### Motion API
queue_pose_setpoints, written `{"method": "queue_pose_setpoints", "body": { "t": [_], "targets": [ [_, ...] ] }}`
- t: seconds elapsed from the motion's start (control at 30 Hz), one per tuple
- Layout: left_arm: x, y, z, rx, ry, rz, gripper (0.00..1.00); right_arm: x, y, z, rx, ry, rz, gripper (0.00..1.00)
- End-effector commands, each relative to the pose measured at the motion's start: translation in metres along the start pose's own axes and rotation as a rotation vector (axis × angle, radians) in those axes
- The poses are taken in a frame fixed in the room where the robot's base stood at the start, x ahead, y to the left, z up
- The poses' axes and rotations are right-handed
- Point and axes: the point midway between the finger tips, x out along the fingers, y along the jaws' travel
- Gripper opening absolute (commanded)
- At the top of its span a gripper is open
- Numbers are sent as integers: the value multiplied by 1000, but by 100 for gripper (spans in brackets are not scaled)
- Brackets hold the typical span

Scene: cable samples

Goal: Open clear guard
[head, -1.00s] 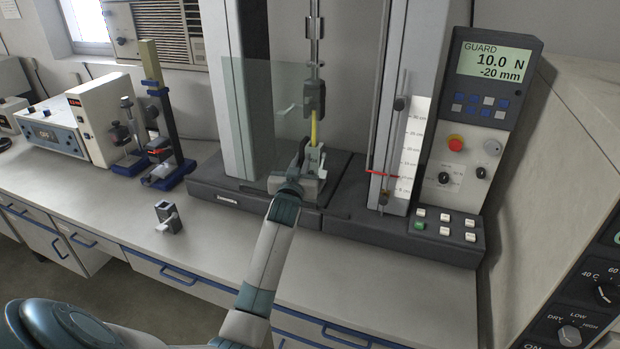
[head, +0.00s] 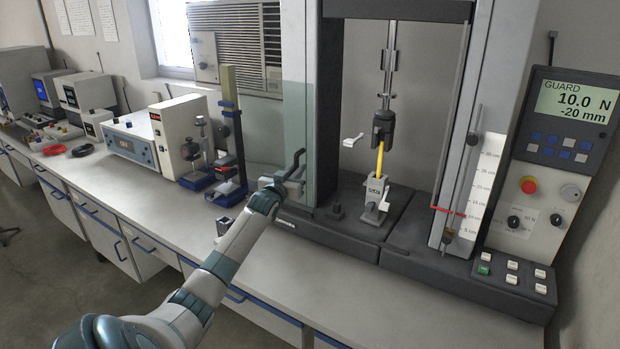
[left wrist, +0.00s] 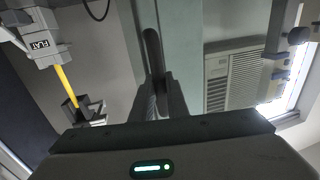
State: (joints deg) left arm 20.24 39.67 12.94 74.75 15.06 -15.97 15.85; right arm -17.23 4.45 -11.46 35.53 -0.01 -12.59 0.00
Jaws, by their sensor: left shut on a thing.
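The clear guard (head: 298,130), a pale green see-through panel, stands at the left column of the test machine, left of the sample. It also shows in the left wrist view (left wrist: 182,40). My left gripper (head: 284,187) is shut on the guard's dark handle (head: 297,158). In the left wrist view, the handle (left wrist: 152,48) rises from between my fingers (left wrist: 160,95). The yellow cable sample (head: 380,158) hangs upright between the dark upper grip (head: 383,128) and the grey lower grip (head: 372,198), with no panel in front. My right gripper is not in view.
The display (head: 574,103) reads GUARD, 10.0 N, -20 mm. Buttons (head: 511,278) sit on the machine base at right. A blue-based stand (head: 228,140) and a small grey fixture (head: 224,226) are near my left arm. The front bench right of my arm is clear.

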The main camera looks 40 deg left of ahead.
Motion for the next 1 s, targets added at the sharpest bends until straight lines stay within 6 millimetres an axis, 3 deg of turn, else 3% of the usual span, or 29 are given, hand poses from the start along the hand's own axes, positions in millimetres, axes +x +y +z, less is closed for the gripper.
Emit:
{"method": "queue_pose_setpoints", "body": {
  "t": [0.47,0.5,0.57,1.0],
  "targets": [
    [2,-9,-2,0,3,0,0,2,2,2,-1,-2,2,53],
    [2,-9,-2,-1,2,0,19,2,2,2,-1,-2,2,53],
    [2,-9,-1,-1,2,0,33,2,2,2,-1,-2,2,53],
    [-1,-8,1,-1,0,1,33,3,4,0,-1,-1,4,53]
  ]
}}
